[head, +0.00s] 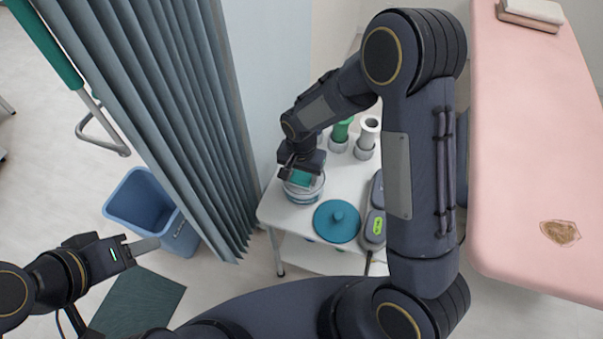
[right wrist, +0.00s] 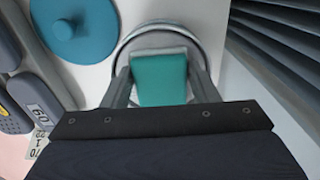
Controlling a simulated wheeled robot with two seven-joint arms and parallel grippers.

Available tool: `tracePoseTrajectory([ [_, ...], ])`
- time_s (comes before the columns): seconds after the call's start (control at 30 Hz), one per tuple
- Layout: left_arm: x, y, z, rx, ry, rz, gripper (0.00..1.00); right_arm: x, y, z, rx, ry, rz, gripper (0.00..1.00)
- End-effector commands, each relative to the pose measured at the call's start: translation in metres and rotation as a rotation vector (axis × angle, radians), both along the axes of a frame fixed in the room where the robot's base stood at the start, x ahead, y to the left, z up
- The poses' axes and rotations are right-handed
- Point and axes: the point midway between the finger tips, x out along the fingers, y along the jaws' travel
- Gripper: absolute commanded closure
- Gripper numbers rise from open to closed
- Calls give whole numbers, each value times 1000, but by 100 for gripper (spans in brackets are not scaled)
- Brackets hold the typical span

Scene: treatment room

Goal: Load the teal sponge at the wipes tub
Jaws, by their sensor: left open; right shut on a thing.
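The teal sponge (head: 301,178) is held in my right gripper (head: 299,172), right over the wipes tub (head: 304,192) on the white cart. In the right wrist view the teal sponge (right wrist: 159,79) sits between the two fingers of my right gripper (right wrist: 160,85), and the round rim of the wipes tub (right wrist: 168,27) shows behind it. I cannot tell whether the sponge touches the tub. A round teal lid (head: 337,221) with a knob lies on the cart beside the tub; it also shows in the right wrist view (right wrist: 75,25). My left gripper (head: 140,248) is open and empty, far left.
The white cart (head: 277,207) also carries a green-topped holder (head: 340,133), a white roll holder (head: 367,134) and a grey device with a green display (head: 375,226). A blue bin (head: 150,203) and a grey curtain (head: 165,90) stand left. A pink treatment bed (head: 535,130) is right.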

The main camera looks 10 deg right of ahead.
Motion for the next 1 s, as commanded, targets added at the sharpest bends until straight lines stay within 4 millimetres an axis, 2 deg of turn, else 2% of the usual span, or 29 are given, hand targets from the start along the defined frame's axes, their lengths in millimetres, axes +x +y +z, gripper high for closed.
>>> tracePoseTrajectory([
  [0.17, 0, 0, 5, 0, 0, 0, 54, -1, 0, 6, -1, 3, 0, 64],
  [0.8, 0, 0, 39, 0, 0, 0, 54, 0, 0, 59, 0, 0, 1, 64],
  [1.0, 0, 0, 46, 0, 0, 0, 54, 0, 0, 70, 0, 1, 1, 64],
])
